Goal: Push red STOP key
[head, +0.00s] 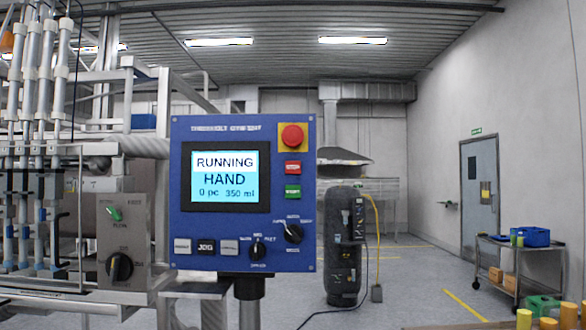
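A blue control panel (180,225) stands upright in the middle of the head view. The lit screen (226,176) reads RUNNING, HAND, 0 pc, 350 ml. Neither of my grippers shows, and nothing covers the red key.
Two dark rotary knobs (293,233) and a row of keys (206,248) lie low on the panel. Filler machinery (45,130) fills the left. A dark machine (346,245) and a cart (500,262) stand behind to the right.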

